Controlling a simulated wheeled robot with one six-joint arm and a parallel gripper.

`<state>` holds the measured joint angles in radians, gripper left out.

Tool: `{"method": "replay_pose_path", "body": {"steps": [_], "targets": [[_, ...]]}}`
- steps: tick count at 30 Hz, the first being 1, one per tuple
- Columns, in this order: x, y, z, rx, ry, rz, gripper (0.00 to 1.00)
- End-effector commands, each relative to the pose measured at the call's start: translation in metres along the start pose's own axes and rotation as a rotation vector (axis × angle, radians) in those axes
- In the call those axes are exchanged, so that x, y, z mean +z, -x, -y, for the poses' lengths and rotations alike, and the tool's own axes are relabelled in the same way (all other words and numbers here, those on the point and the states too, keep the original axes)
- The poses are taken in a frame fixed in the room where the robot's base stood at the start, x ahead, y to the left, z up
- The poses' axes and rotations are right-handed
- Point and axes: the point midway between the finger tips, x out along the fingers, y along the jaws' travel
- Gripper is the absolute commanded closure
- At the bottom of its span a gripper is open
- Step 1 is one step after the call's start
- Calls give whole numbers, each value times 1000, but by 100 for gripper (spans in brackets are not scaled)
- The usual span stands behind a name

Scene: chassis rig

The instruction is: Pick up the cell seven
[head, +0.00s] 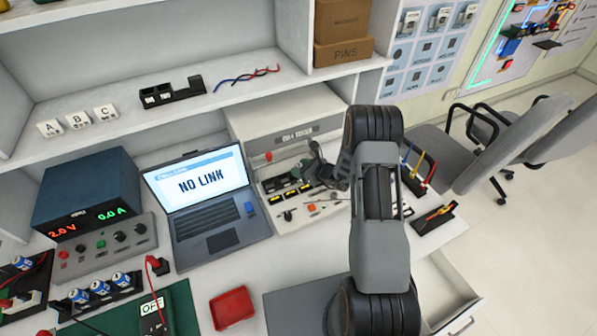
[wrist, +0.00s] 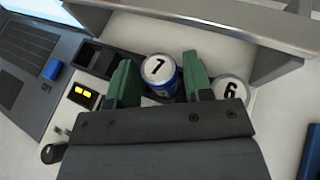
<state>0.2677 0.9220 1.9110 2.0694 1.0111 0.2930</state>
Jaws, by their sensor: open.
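The cell seven (wrist: 160,72) is a blue cylinder with a white top, and its numeral reads as 7. It stands upright between the two green fingers of my gripper (wrist: 157,78) in the wrist view. The fingers are apart, one on each side of it; whether either touches it I cannot tell. Its lower part is hidden by my gripper. In the head view my gripper (head: 326,168) is over the front of the beige tester, and the cell cannot be made out there.
Cell six (wrist: 231,90) stands just right of my right finger. Empty black slots (wrist: 92,54) lie left of the fingers. A pale raised edge (wrist: 210,18) runs behind. The laptop (head: 205,195) is left of the tester (head: 285,118). More cells (head: 100,287) stand at the far left.

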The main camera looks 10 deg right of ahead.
Motion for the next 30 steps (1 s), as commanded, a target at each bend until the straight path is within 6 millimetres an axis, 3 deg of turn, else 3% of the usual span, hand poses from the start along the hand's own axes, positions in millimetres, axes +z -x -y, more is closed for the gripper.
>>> {"method": "replay_pose_path", "body": {"steps": [14,23,30], "targets": [[0,0,0,0,0,1,93],[2,1,0,0,1,1,93],[19,8,0,-1,4,3,93]]}}
